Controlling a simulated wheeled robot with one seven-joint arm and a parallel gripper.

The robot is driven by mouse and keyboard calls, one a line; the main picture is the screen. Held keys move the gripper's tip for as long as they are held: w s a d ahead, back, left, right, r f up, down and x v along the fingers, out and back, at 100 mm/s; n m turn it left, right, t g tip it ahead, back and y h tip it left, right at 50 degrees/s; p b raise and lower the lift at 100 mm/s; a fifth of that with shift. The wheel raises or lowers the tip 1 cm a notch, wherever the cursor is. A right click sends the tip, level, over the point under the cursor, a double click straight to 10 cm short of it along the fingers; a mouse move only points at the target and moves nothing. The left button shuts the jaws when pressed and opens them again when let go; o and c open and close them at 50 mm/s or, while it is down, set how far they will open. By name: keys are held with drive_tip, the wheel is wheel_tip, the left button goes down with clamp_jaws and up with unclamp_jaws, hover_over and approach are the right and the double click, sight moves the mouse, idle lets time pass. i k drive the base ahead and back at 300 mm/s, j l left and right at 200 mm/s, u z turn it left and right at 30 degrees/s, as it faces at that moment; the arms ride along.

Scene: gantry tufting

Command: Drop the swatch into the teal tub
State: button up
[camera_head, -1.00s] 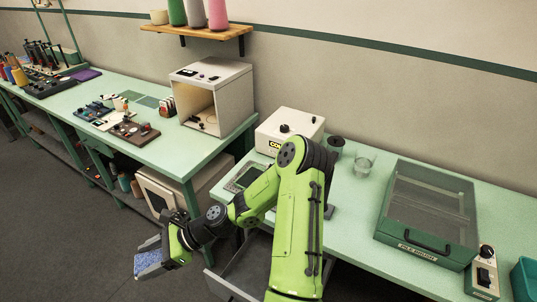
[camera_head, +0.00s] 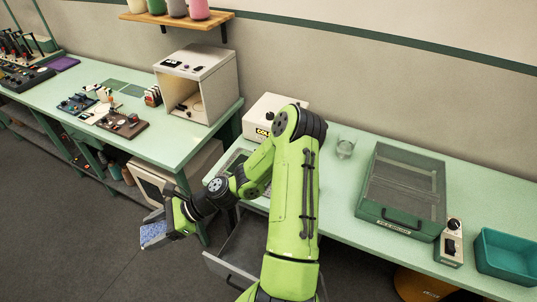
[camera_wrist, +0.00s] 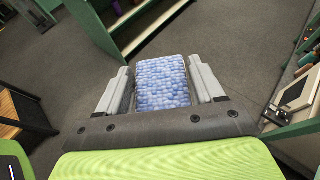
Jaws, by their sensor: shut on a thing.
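The swatch (camera_wrist: 162,83) is a blue and white patterned rectangle between the two fingers of my gripper (camera_wrist: 162,90) in the wrist view. In the head view the swatch (camera_head: 153,234) shows at the lower left, held by my gripper (camera_head: 156,228) out over the floor in front of the benches. My gripper is shut on it. The teal tub (camera_head: 508,257) stands on the bench at the far right of the head view, well apart from my gripper. The part of its inside that shows looks empty.
A green lidded box (camera_head: 402,195) and a small control unit (camera_head: 451,243) stand on the right bench, left of the tub. A clear glass (camera_head: 346,149) and a white machine (camera_head: 272,117) stand farther left. An open drawer (camera_head: 240,262) juts out beneath the bench.

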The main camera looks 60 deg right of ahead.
sight(505, 267)
drive_tip(key=k+j+z, duration=0.15)
drive_tip(key=z, duration=4.05)
